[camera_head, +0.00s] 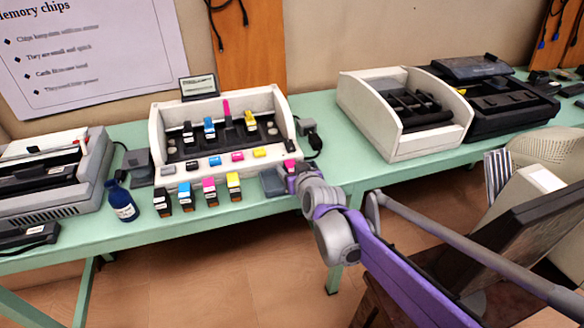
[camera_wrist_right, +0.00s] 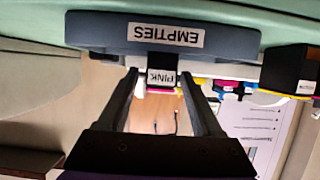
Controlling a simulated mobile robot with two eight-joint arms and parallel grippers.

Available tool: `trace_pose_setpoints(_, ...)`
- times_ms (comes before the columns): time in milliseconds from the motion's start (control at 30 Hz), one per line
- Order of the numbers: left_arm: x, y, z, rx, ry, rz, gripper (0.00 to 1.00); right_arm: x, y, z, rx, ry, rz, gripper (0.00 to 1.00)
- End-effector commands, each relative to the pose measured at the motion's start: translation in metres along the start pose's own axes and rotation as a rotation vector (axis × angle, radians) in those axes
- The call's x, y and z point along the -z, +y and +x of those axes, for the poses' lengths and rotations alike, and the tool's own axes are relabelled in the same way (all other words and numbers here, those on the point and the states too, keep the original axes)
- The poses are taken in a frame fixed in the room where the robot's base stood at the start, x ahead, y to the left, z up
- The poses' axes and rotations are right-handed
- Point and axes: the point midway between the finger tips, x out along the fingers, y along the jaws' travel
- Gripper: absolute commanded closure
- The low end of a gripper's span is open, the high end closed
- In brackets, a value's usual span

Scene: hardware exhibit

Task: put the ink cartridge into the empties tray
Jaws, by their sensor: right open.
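The ink cartridge, dark with a pink top and a label reading PINK (camera_wrist_right: 162,78), stands at the blue-grey tray marked EMPTIES (camera_wrist_right: 100,32). The wrist picture is upside down. In the head view the cartridge (camera_head: 290,147) is at the right end of the tray (camera_head: 271,184); it seems to stand inside, its lower part hidden by the front wall. My right gripper (camera_wrist_right: 159,77) is open, its fingers either side of the cartridge with small gaps. In the head view the right gripper (camera_head: 291,168) is partly hidden by its wrist. My left gripper is out of view.
A white printer (camera_head: 158,130) stands behind the tray, with several cartridges inside. A row of black, cyan, magenta and yellow cartridges (camera_head: 210,191) stands left of the tray, beside a blue bottle (camera_head: 121,203).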

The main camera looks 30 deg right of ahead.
Motion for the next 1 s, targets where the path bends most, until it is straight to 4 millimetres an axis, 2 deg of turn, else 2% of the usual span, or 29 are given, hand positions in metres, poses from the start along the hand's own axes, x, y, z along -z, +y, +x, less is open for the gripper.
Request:
trace_pose_setpoints(133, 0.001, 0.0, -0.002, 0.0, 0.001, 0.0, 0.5, 0.004, 0.0, -0.002, 0.0, 0.0, 0.0, 0.33)
trace_pose_setpoints(233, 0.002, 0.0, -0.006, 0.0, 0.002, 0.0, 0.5, 0.005, 0.0, -0.015, 0.0, 0.001, 0.0, 0.33)
trace_pose_setpoints(500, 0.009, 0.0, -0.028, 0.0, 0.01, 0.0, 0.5, 0.006, 0.0, -0.074, 0.0, 0.001, 0.001, 0.33)
trace_pose_setpoints(700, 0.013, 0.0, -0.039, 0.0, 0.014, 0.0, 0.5, 0.005, 0.0, -0.107, 0.0, 0.0, 0.001, 0.33)
trace_pose_setpoints(1000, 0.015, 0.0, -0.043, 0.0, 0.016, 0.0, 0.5, 0.002, -0.001, -0.123, 0.003, -0.005, 0.0, 0.33)
